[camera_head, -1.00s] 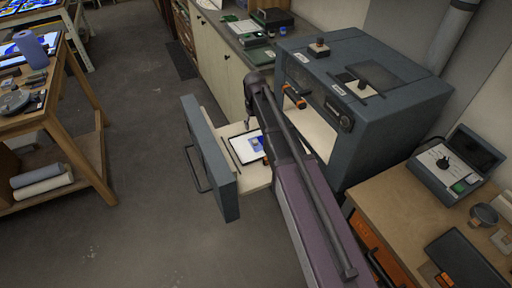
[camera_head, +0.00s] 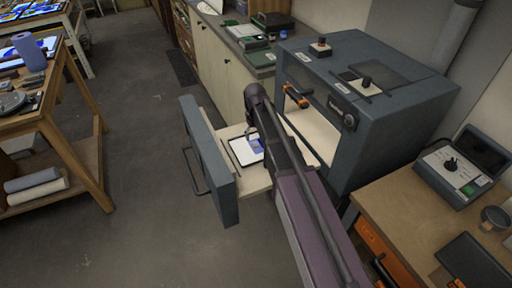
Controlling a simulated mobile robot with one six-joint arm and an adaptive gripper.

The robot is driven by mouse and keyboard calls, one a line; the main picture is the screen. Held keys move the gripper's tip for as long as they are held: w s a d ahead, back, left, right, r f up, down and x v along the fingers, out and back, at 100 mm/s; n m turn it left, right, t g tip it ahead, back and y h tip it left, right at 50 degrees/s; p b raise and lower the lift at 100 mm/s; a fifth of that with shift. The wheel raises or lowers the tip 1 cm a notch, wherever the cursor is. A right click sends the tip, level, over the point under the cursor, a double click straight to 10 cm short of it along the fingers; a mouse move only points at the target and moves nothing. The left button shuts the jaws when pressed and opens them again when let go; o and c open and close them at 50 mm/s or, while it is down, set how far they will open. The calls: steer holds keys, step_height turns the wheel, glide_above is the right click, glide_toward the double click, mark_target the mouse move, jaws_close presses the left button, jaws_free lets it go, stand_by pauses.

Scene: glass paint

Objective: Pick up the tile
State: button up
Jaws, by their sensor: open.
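The tile (camera_head: 246,151), white with a dark edge and a blue painted patch, lies flat on the pale shelf (camera_head: 258,185) of the pulled-out kiln drawer. My arm reaches over the drawer from the lower right and covers the tile's right side. My gripper (camera_head: 252,131) points down at the tile's far edge, small and partly hidden by my arm. It is open. I cannot tell whether it touches the tile.
The grey drawer front (camera_head: 209,160) stands upright left of the tile. The grey kiln (camera_head: 365,105) is close on the right. A wooden workbench (camera_head: 65,125) stands at the left, with clear floor (camera_head: 140,150) between.

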mark_target(255, 143)
steer(key=shift+f, duration=0.1)
steer(key=shift+w+f+b, duration=0.2)
steer(key=shift+f+b, duration=2.35)
steer(key=shift+b, duration=0.05)
jaws_close()
